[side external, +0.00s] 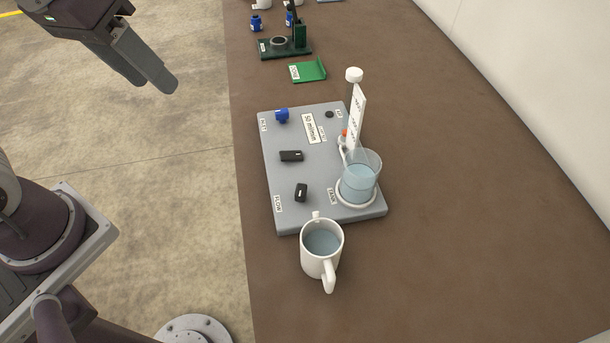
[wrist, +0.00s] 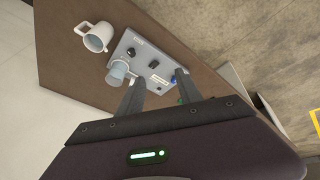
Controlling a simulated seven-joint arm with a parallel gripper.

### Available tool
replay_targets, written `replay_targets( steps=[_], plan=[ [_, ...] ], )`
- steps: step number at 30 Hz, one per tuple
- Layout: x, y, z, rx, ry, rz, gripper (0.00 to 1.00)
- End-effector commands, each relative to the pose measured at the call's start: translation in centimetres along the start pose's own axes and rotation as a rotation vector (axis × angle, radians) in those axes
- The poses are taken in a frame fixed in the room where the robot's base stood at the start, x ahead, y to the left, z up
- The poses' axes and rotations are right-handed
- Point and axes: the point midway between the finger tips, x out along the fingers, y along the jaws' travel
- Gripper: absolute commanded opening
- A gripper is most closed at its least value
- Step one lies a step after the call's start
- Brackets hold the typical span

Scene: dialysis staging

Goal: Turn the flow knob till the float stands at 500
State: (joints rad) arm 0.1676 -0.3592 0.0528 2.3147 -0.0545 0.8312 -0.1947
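The grey board (side external: 290,210) lies on the brown table. A black knob (side external: 301,192) sits nearest the label that seems to read FLOW; it also shows in the wrist view (wrist: 131,51). An upright tube with a white scale plate (side external: 356,120) stands at the board's right side. My gripper (side external: 152,84) is open and empty, high to the left of the board. In the wrist view its two fingers (wrist: 160,82) are apart, with part of the board beyond them.
A beaker of bluish liquid (side external: 360,182) stands on the board's right front. A white mug (side external: 321,248) with liquid stands at its front edge. A blue knob (side external: 282,115) is at its back left. Table to the right is clear.

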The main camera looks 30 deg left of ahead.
Motion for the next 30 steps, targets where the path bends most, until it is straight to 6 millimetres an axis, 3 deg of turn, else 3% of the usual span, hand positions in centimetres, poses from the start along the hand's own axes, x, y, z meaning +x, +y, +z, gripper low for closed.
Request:
replay_targets(
  steps=[3,5,9,12,16,24,30],
  plan=[
    [5.8,4.3,-3.6,-0.098,-0.138,-0.002,0.42],
    [9.5,6.5,-4.6,-0.148,-0.192,-0.024,0.42],
    [18.2,10.6,-4.5,-0.24,-0.275,-0.105,0.42],
    [22.6,12.2,-3.5,-0.277,-0.3,-0.155,0.42],
    [25.3,12.9,-2.6,-0.298,-0.308,-0.185,0.42],
    [29.9,12.1,-0.9,-0.302,-0.312,-0.19,0.42],
    [31.8,11.9,-0.3,-0.3,-0.31,-0.188,0.42]
  ],
)
